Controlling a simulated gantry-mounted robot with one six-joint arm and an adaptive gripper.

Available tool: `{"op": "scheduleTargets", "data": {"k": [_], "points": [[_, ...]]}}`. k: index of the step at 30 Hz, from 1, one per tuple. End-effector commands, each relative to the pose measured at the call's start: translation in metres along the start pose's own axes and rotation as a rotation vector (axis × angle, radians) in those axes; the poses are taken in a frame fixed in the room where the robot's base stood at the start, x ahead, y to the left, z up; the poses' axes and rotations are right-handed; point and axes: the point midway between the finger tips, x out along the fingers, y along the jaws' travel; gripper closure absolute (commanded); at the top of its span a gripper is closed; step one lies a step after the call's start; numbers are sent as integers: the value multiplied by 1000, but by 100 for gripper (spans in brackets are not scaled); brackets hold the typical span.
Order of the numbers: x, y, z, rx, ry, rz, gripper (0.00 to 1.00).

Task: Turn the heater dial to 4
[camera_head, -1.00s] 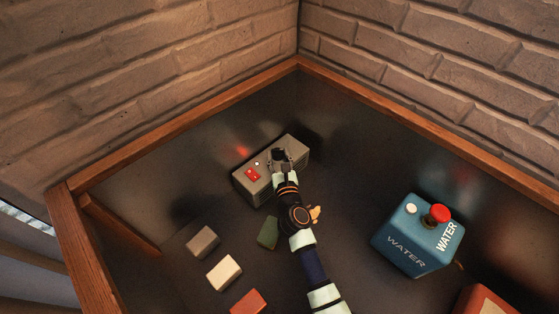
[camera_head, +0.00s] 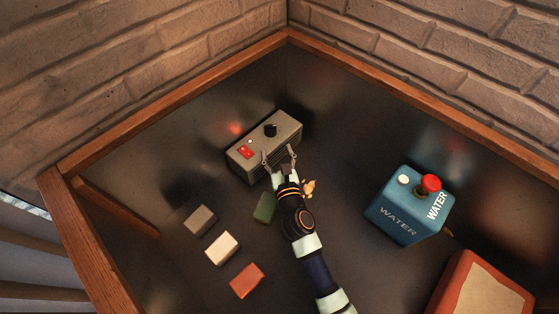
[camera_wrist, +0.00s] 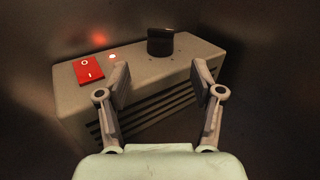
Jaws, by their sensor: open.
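The heater (camera_head: 262,150) is a grey box with vent slots on its front, and it also shows in the wrist view (camera_wrist: 150,80). Its black dial (camera_head: 270,130) stands on the top face toward the right, also visible in the wrist view (camera_wrist: 160,42). The dial's setting is too small to read. A red switch (camera_wrist: 88,71) and a small white light (camera_wrist: 112,57) are on the top at the left. My gripper (camera_head: 278,156) is open and empty in front of the heater. Its fingers (camera_wrist: 161,80) are apart from the dial, which stands beyond them.
A blue water box (camera_head: 412,210) with a red knob (camera_head: 431,184) stands at the right. An orange box (camera_head: 458,276) is at the lower right. Grey (camera_head: 200,220), cream (camera_head: 222,248), red (camera_head: 247,281) and green (camera_head: 264,208) blocks lie at the lower left. A wooden rim edges the dark table.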

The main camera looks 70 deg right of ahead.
Motion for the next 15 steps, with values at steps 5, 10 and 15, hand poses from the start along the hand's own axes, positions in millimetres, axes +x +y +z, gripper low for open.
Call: {"op": "scheduleTargets", "data": {"k": [5, 10, 15], "points": [[-32, 1, 0, 0, 0, 2, 33], [-41, 0, 1, 0, -1, 0, 33], [-41, 0, 0, 0, -1, 0, 33]]}}
